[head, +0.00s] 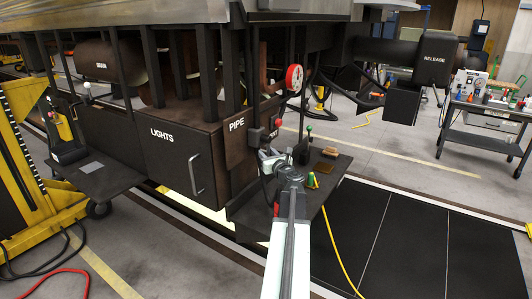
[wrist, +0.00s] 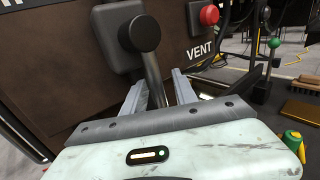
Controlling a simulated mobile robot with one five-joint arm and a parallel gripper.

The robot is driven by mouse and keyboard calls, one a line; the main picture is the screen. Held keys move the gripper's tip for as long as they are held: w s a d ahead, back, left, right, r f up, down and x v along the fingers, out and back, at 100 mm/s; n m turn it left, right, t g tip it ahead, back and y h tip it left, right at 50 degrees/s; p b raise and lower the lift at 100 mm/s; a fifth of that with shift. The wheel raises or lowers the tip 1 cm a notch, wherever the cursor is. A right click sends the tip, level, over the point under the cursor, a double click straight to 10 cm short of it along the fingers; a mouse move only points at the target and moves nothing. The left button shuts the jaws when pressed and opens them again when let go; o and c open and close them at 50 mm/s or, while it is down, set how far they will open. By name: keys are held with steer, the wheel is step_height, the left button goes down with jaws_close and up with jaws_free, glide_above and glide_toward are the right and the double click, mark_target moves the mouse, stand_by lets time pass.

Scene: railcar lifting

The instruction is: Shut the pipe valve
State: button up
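The PIPE label (head: 237,124) is on the dark brown box under the railcar. My gripper (head: 268,157) is at this lever in the head view. In the wrist view my gripper (wrist: 158,90) has its two metal fingers apart, with the lever's shaft showing between them. I cannot tell whether either finger touches the shaft. The lower end of the shaft is hidden by my gripper body.
A red VENT button (wrist: 209,15) is just right of the lever. A LIGHTS box (head: 165,155) is at left.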

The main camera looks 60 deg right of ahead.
steer(key=shift+w+d, duration=0.2)
steer(key=shift+w, duration=0.1)
jaws_close()
steer(key=shift+s+a, duration=0.1)
stand_by(1.1)
